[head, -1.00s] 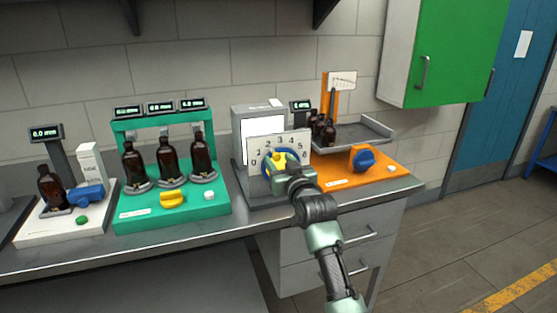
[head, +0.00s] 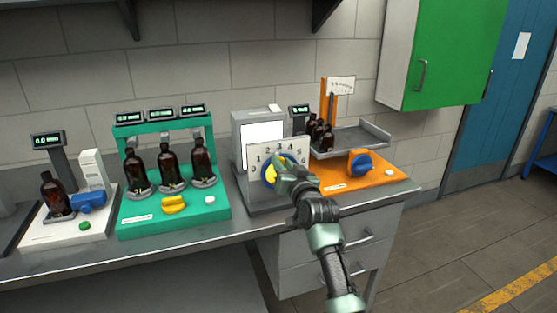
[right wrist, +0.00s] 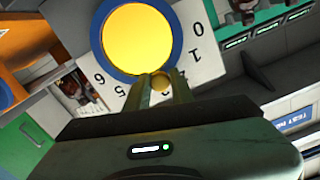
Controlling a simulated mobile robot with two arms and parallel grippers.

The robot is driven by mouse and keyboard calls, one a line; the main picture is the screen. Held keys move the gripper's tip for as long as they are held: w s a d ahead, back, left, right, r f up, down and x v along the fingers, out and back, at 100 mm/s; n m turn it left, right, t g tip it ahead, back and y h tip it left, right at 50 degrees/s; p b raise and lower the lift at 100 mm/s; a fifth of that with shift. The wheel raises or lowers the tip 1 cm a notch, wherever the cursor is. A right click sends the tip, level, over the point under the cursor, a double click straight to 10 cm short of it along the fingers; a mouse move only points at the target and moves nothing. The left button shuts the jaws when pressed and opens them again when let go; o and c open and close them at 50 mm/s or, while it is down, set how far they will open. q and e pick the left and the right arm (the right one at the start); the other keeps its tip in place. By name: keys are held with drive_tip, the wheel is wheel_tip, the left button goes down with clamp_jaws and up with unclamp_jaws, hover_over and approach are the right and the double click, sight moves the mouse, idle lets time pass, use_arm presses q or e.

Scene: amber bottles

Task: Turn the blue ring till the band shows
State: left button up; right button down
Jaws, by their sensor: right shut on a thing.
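The blue ring (head: 281,156) surrounds a yellow disc (head: 270,173) on a white number plate (head: 254,153) at the front of the grey device. My right gripper (head: 281,178) is at the ring and hides its lower right part. In the right wrist view the blue ring (right wrist: 178,36) and yellow disc (right wrist: 138,38) show large. No band can be made out. The device's white screen (head: 257,143) looks blank. My left gripper is not in view.
A green stand (head: 140,228) with several amber bottles is left of the device. An orange base (head: 385,178) with a blue knob (head: 360,163), bottles and a grey tray (head: 371,138) is right. The bench's front edge (head: 100,256) is clear on the left.

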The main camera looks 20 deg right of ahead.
drive_tip(key=shift+d+m, duration=0.45)
drive_tip(key=shift+m, duration=0.35)
drive_tip(key=c, duration=1.2)
unclamp_jaws()
drive_tip(key=shift+c, duration=0.2)
drive_tip(key=s, duration=0.7)
drive_tip(key=shift+s+d+b, duration=0.15)
drive_tip(key=shift+s+b, duration=0.2)
drive_tip(key=shift+s, duration=0.05)
